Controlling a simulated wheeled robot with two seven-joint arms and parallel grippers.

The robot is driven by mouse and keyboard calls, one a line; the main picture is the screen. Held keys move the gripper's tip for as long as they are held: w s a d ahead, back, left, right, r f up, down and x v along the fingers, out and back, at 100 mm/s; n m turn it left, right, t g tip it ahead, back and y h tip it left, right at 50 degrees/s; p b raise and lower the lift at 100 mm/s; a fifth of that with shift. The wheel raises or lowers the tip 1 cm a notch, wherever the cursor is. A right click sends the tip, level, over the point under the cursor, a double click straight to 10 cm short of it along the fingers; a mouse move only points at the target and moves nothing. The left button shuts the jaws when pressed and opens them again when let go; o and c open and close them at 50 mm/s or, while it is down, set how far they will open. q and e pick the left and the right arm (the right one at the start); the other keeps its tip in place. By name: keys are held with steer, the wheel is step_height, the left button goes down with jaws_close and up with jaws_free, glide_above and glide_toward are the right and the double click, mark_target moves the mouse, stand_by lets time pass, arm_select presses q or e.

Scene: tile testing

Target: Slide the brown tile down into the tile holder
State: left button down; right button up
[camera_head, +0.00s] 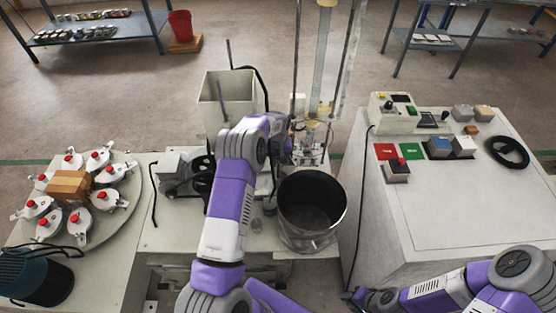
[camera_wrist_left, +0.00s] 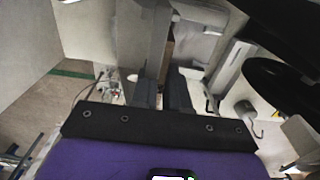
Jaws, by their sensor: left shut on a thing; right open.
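My left gripper (camera_head: 296,142) is at the tester in the middle of the head view, mostly hidden by its own wrist. In the left wrist view its two dark fingers (camera_wrist_left: 163,92) are close together. A narrow brownish strip (camera_wrist_left: 168,52) shows between them, which fits the edge of the brown tile; most of it is hidden. The tile holder appears to be among the small metal parts (camera_head: 312,145) beside the gripper. I cannot tell whether the tile touches it. My right gripper (camera_head: 372,298) is open and low at the bottom edge, away from the tester.
A dark round bucket (camera_head: 311,205) stands just in front of the tester. Tall posts (camera_head: 322,60) rise behind it.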

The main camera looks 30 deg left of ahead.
stand_by(0.3)
arm_select(q)
steer(key=c, duration=1.1)
jaws_free()
steer(key=shift+o, duration=0.2)
step_height(320, 180, up, 8)
steer(key=p, duration=0.2)
steer(key=shift+f+p, duration=0.15)
steer(key=shift+p, duration=0.15)
